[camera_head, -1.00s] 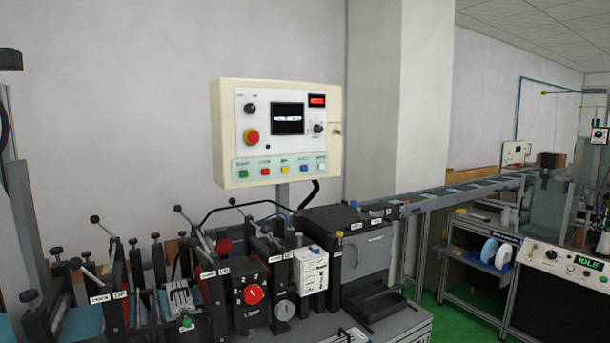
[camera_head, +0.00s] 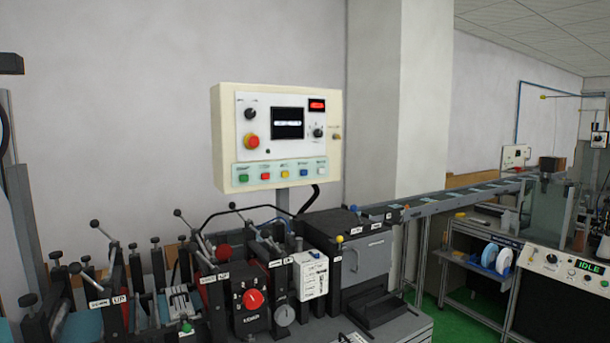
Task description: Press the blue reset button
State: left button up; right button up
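A cream control box (camera_head: 225,150) stands on a post above the machine, left of the picture's middle. The blue button (camera_head: 304,173) is in the row along the bottom of its panel, between a yellow button (camera_head: 285,174) on its left and a white button (camera_head: 321,171) on its right. A green button (camera_head: 243,178) and a red button (camera_head: 265,176) are further left in the row. The labels above them are too small to read. Neither of my grippers is in view, and nothing covers the blue button.
The machine below has several upright levers, a red knob (camera_head: 253,299) and a white block (camera_head: 311,276). A conveyor (camera_head: 450,198) runs back to the right. A second panel (camera_head: 562,262) reading IDLE stands at the right. Green floor (camera_head: 463,320) shows between them.

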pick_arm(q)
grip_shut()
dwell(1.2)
